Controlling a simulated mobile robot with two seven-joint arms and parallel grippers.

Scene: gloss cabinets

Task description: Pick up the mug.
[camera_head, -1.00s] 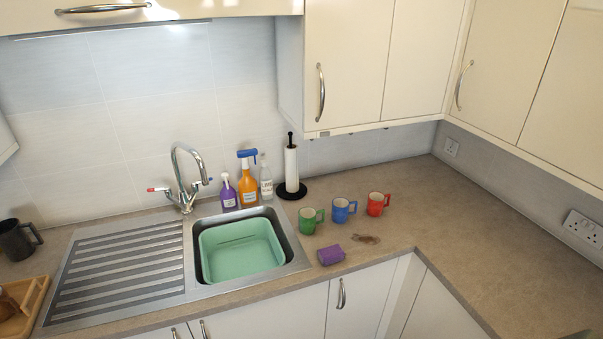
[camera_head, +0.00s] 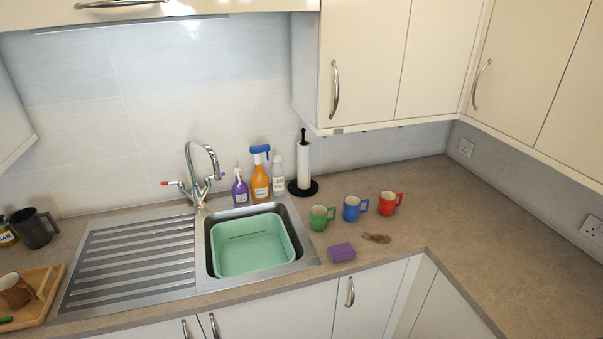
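Several mugs are in view, and I cannot tell which one the task means. A green mug (camera_head: 319,218), a blue mug (camera_head: 352,209) and a red mug (camera_head: 387,204) stand upright in a row on the counter, right of the sink. A dark grey mug (camera_head: 32,230) stands at the far left. A brown and white mug (camera_head: 15,290) is on a wooden tray (camera_head: 52,287) at the left edge, partly cut off. Neither of my grippers is in view.
A green basin (camera_head: 248,246) sits in the sink. Bottles (camera_head: 260,184) and a paper towel holder (camera_head: 303,166) stand behind. The right counter (camera_head: 480,225) is clear.

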